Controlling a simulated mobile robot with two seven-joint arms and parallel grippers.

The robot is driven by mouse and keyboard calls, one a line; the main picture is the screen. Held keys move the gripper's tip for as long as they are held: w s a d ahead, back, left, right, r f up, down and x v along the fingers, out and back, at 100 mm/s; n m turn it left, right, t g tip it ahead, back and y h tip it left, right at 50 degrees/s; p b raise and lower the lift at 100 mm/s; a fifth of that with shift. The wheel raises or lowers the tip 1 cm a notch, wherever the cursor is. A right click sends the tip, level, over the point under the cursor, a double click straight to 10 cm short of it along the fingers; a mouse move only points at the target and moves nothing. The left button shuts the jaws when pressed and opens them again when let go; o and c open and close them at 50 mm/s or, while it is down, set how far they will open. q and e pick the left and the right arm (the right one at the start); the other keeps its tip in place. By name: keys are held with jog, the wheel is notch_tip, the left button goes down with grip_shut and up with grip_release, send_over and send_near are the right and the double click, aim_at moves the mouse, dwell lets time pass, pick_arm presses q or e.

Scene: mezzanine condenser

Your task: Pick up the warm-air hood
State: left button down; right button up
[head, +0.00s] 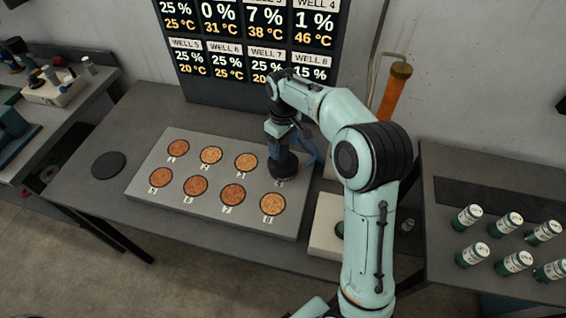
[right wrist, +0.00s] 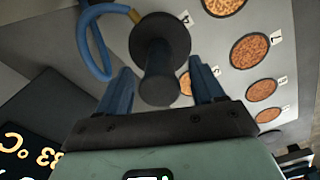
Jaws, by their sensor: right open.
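The warm-air hood (head: 283,169) is dark and stands over the back-right well of the grey block, hiding that well. In the right wrist view its black handle (right wrist: 160,75) rises from a round flange, with a blue hose beside it. My right gripper (head: 281,143) is above the hood in the head view. In the right wrist view my right gripper (right wrist: 161,78) is open, its two blue fingers on either side of the handle with gaps visible. Whether either finger touches it is not clear. My left gripper is not in view.
The grey well block (head: 145,193) holds several orange-brown filled wells. A display board (head: 235,95) stands behind. A black disc (head: 108,165) lies to the left. A pale box (head: 325,240) sits right of the block, partly behind my arm. Several green-and-white cans (head: 515,262) stand on the right table.

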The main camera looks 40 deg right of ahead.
jog(key=shift+f, duration=0.7)
grip_shut()
jog(key=shift+r, duration=0.1)
